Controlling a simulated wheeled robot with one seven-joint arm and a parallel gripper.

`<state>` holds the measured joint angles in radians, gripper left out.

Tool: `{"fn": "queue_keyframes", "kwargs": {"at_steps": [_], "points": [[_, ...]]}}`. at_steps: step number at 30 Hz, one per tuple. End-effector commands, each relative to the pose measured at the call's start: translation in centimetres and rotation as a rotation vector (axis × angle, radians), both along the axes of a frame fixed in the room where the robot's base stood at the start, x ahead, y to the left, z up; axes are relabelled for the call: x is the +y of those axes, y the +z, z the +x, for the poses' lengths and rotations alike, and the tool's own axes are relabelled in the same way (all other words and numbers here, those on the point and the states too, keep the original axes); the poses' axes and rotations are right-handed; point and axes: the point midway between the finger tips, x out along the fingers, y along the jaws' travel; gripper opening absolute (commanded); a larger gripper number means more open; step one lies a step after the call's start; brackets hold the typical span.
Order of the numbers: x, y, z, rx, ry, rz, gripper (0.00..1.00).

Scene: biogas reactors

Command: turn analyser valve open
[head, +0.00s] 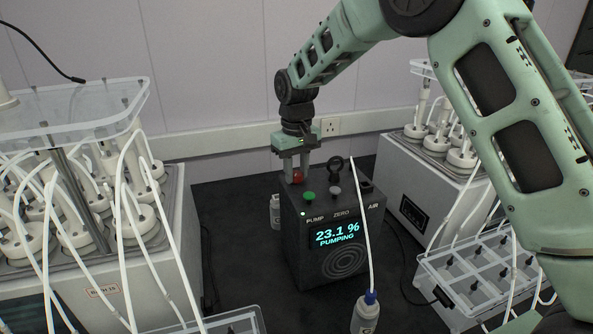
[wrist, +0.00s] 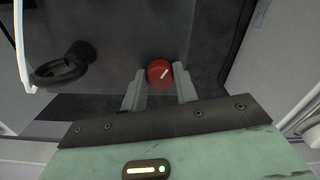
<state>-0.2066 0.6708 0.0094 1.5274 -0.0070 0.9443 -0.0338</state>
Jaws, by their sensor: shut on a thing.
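The analyser (head: 340,246) is a dark grey box on the black bench, and its screen reads 23.1 % PUMPING. Its valve is a round red knob (head: 298,176) at the back left of the top. In the wrist view the red knob (wrist: 160,73) shows a white line slanting to the upper right. My gripper (head: 296,173) points down from above with its fingers on both sides of the knob. In the wrist view my gripper (wrist: 159,84) is shut on the knob. The fingers partly hide the knob in the head view.
A green button (head: 309,196), a grey button (head: 335,192) and a black ring (head: 335,166) are on the analyser's top. A white tube runs to a bottle (head: 366,311) in front. Another bottle (head: 275,211) stands at the left. Reactor baths (head: 90,215) (head: 430,185) flank the bench.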

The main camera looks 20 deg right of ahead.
Motion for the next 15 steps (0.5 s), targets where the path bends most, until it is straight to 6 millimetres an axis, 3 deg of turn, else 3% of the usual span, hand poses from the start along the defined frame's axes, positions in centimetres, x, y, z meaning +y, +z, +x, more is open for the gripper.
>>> {"fn": "queue_keyframes", "kwargs": {"at_steps": [15], "points": [[0.05,0.17,0.11,-0.005,-0.246,0.001,0.06]]}}
